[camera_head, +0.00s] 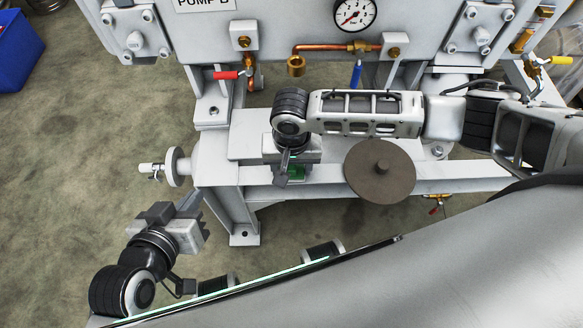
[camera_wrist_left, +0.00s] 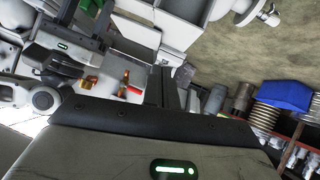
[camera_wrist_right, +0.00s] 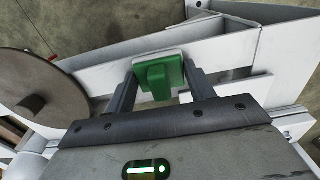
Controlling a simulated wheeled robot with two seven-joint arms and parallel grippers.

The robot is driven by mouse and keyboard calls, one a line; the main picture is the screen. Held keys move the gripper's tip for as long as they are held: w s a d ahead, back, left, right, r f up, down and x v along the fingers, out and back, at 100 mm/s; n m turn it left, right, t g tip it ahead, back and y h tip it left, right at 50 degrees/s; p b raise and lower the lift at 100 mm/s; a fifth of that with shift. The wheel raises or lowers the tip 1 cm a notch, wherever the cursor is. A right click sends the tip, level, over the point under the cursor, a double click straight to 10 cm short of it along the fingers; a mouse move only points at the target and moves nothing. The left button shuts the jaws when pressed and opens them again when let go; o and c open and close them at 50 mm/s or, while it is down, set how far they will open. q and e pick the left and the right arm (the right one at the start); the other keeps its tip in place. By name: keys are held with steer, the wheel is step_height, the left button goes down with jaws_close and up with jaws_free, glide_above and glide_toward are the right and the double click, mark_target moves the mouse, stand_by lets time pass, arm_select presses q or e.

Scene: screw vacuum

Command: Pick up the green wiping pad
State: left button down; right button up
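The green wiping pad (camera_wrist_right: 158,76) has a green grip on a pale base and sits on the white frame in the right wrist view. In the head view only a bit of its green (camera_head: 296,172) shows beneath my right gripper (camera_head: 290,170). My right gripper is open, with one finger on each side of the pad's grip and visible gaps between. My left gripper (camera_head: 196,208) is off to the lower left, over the floor. Its fingers (camera_wrist_left: 164,82) look close together with nothing between them in the left wrist view.
A round grey disc with a knob (camera_head: 380,172) lies right of my right gripper. Behind stand a red-handled valve (camera_head: 228,75), a copper pipe (camera_head: 320,48), a blue pen-like item (camera_head: 356,74) and a gauge (camera_head: 354,12). A handwheel (camera_head: 172,167) juts out left.

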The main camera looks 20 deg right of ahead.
arm_select(q)
steer(key=shift+s+a+f, duration=0.1)
steer(key=shift+f, duration=0.2)
